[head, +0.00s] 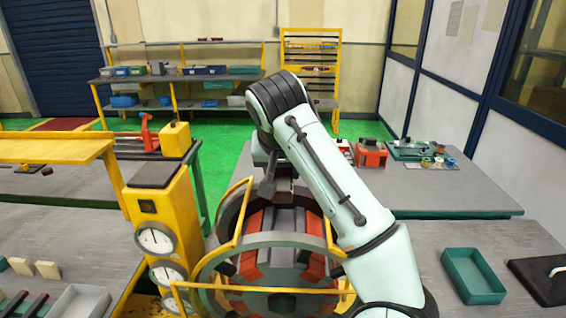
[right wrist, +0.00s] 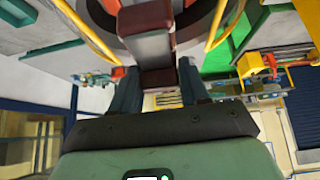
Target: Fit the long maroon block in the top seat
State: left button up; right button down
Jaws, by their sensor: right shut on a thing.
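The long maroon block (right wrist: 146,20) is in my right gripper (right wrist: 157,88), seen in the right wrist view. It has a grey band across its middle, and a finger stands on each side of its near end. In the head view my right gripper is down behind the far rim of the stator (head: 222,268), mostly hidden by my arm. The stator is a large round frame with red and dark segments (head: 250,264) around its inside. I cannot tell whether the block touches the top seat. My left gripper is not in view.
Yellow guard bars (head: 240,215) stand around the stator. A yellow gauge post (head: 165,215) is close on its left. A green tray (head: 472,275) lies on the right table, and a pale tray (head: 82,300) at the lower left. Shelves stand at the back.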

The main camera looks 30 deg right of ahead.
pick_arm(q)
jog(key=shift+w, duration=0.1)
pick_arm(e)
jog(key=shift+d+f, duration=0.1)
jog(key=shift+f, duration=3.6)
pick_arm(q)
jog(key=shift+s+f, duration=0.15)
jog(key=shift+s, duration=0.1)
pick_arm(e)
jog(key=shift+f, duration=0.2)
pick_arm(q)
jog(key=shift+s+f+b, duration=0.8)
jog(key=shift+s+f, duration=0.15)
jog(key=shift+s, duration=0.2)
pick_arm(e)
jog(key=shift+s+f, duration=0.1)
jog(key=shift+f, duration=1.15)
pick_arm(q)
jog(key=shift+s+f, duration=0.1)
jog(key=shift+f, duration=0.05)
pick_arm(e)
jog(key=shift+f, duration=0.2)
jog(key=shift+c, duration=2.4)
grip_release()
jog(key=shift+f, duration=0.1)
jog(key=shift+f, duration=0.1)
